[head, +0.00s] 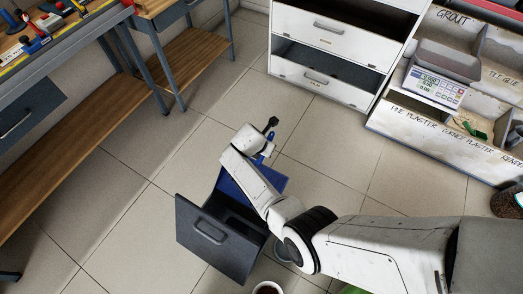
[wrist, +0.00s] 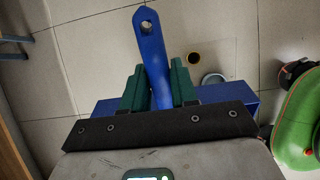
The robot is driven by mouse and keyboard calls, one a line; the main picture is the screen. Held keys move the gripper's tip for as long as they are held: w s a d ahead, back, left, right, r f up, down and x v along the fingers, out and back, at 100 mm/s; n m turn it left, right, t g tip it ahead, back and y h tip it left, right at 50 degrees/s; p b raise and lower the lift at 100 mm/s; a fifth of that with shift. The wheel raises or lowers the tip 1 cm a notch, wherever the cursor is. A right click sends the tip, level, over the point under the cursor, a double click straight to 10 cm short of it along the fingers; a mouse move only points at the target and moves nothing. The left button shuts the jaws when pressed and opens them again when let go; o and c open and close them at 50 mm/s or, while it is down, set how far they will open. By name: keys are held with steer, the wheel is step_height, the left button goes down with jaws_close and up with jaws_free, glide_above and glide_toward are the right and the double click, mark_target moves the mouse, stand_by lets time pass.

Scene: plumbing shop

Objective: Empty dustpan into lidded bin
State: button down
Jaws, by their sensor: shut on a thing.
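The blue dustpan (head: 268,178) is below my forearm in the head view, tilted, its far part hidden by my arm. In the wrist view its blue handle (wrist: 151,38), with a hole at the end, stands between my green finger pads. My gripper (wrist: 158,76) is shut on this handle. The pan's wide blue part (wrist: 268,100) shows behind the black bar, but its inside and any contents are hidden. A dark grey box with a front handle (head: 209,240) stands beside the pan in the head view. I cannot tell whether it is the lidded bin.
A green object (wrist: 298,128) is at the right in the wrist view. A white cup (head: 267,288) is at the head view's bottom edge. A workbench stands left; a white drawer cabinet (head: 327,57) and a scale (head: 435,88) are behind. Tiled floor between is clear.

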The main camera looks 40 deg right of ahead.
steer(key=shift+w+d, duration=0.2)
steer(key=shift+d, duration=0.25)
steer(key=shift+w+d+f+y+b, duration=0.2)
steer(key=shift+d+f+y+b, duration=0.35)
steer(key=shift+f+y, duration=0.35)
steer(key=d+f+y+b, duration=0.1)
steer(key=b, duration=0.1)
steer(key=d+f+g+y+b, duration=0.1)
steer(key=f+b, duration=0.1)
steer(key=w+d+f+y+b, duration=0.1)
steer(key=b, duration=0.1)
steer(key=shift+d+f+g, duration=0.15)
steer(key=shift+d+g, duration=0.05)
steer(key=shift+g, duration=0.1)
steer(key=shift+a, duration=0.1)
